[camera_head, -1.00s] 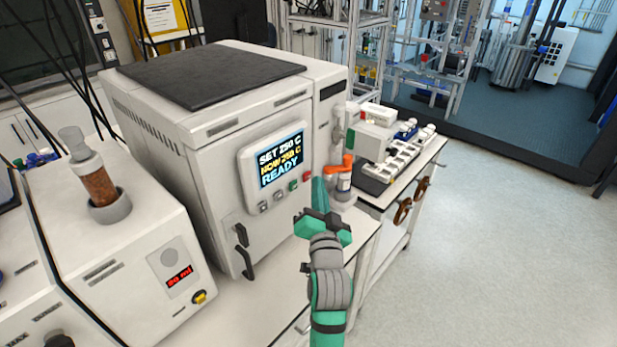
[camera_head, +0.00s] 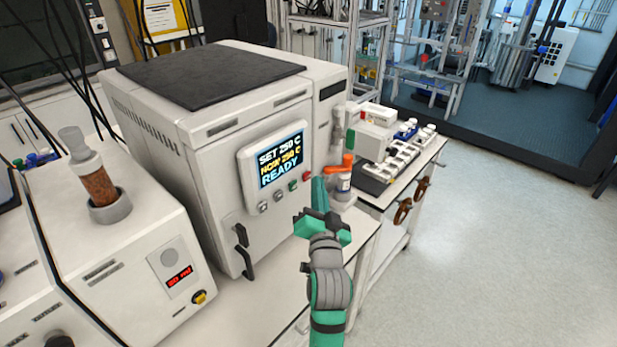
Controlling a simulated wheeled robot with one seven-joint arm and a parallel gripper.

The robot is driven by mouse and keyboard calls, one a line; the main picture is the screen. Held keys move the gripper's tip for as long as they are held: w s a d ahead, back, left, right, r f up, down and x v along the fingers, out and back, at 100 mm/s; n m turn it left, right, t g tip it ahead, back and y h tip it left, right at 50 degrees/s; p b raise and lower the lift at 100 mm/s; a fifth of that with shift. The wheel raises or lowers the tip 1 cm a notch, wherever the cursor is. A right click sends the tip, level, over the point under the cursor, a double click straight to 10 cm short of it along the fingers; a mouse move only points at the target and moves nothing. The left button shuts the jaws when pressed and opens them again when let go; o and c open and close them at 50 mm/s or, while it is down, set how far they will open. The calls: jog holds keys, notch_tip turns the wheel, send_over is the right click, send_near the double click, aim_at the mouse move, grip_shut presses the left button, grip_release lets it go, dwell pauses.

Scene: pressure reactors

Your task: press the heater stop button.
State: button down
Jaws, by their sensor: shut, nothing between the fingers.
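The heater (camera_head: 190,130) is a large white box with a dark top. Its tilted front panel has a display (camera_head: 281,159) reading SET 250 C, NOW 250 C, READY. Below the display is a row of small buttons: two grey ones, a green button (camera_head: 293,185) and, at the right end, a red button (camera_head: 307,176). Any labels on them are too small to read. My gripper (camera_head: 318,183) is shut and empty, with its green fingertips just right of the red button in the picture. I cannot tell whether they touch it.
An orange-capped bottle (camera_head: 343,183) stands just behind my gripper. A white device (camera_head: 135,245) with a brown-filled vial sits left of the heater. A side table (camera_head: 431,153) with racks of white-capped vials is at the right. The floor at the right is clear.

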jog(key=shift+w+a, duration=0.1)
jog(key=shift+a, duration=0.05)
jog(key=shift+w+a, duration=0.15)
jog(key=shift+a, duration=0.05)
jog(key=shift+w+a, duration=0.2)
jog(key=shift+a, duration=0.05)
dwell(1.0)
jog(key=shift+s+d, duration=0.45)
jog(key=shift+d, duration=0.15)
jog(key=s+d, duration=0.1)
jog(key=d, duration=0.1)
jog(key=s+d, duration=0.2)
dwell(0.6)
dwell(0.6)
